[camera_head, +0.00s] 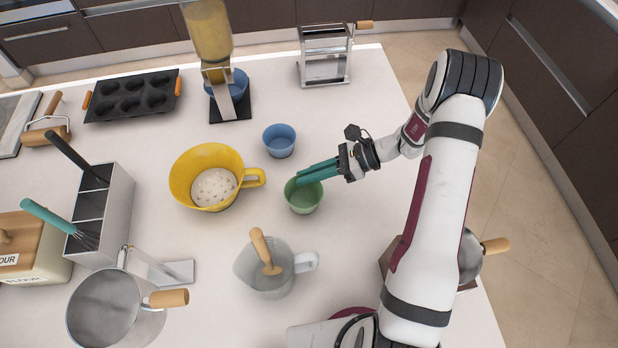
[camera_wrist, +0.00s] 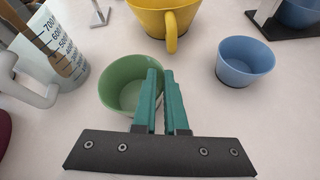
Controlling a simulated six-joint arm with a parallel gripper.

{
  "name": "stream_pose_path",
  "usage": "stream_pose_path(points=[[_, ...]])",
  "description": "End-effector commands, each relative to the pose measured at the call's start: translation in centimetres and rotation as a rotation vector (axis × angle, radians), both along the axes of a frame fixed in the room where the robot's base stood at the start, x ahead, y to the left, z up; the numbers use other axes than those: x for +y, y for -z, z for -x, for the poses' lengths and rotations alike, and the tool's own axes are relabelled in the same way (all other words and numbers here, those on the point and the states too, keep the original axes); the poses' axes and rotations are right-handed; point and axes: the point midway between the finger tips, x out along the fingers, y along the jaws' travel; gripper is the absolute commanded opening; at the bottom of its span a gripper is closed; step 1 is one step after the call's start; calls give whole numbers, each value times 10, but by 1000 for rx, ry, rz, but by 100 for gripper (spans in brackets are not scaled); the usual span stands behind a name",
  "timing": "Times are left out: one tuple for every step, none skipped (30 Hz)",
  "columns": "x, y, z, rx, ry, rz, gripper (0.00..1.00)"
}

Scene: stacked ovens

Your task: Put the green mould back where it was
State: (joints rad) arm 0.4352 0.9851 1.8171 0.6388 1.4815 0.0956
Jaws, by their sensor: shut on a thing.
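The green mould (camera_head: 304,200) is a small round cup, upright at the middle right of the white table. My gripper (camera_head: 302,175) reaches it from the right with teal fingers. In the wrist view the green mould (camera_wrist: 122,90) lies under the fingertips, and my gripper (camera_wrist: 158,80) is closed on its right rim wall. One finger appears inside the cup and one outside. I cannot tell whether the mould touches the table or hangs just above it. A blue mould (camera_head: 279,140) stands apart, behind it; it also shows in the wrist view (camera_wrist: 245,62).
A yellow bowl (camera_head: 188,180) with pale contents stands left of the mould. A measuring jug (camera_head: 262,275) with a wooden-handled tool stands in front. A dispenser (camera_head: 225,90) over a blue cup and a pasta machine (camera_head: 325,60) stand behind. Table right of the moulds is clear.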

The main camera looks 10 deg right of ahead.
Motion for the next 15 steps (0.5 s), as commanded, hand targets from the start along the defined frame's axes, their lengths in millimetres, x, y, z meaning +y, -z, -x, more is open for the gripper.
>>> stream_pose_path(points=[[0,10,0,2,0,-1,0],[0,14,0,1,0,0,0],[0,18,0,0,-1,0,0],[0,19,0,0,0,0,0],[0,20,0,-1,0,0,0],[0,20,0,-1,0,0,0],[0,20,0,-2,-1,0,0],[-1,20,0,-2,-1,0,0],[-1,19,0,-2,-1,0,0],[-1,19,0,-2,-1,0,0],[0,20,0,-2,-1,0,0],[-1,21,0,-2,-1,0,0],[-1,21,0,-2,-1,0,15],[-1,20,0,-2,-1,0,20],[-1,20,0,-2,-1,0,28]])
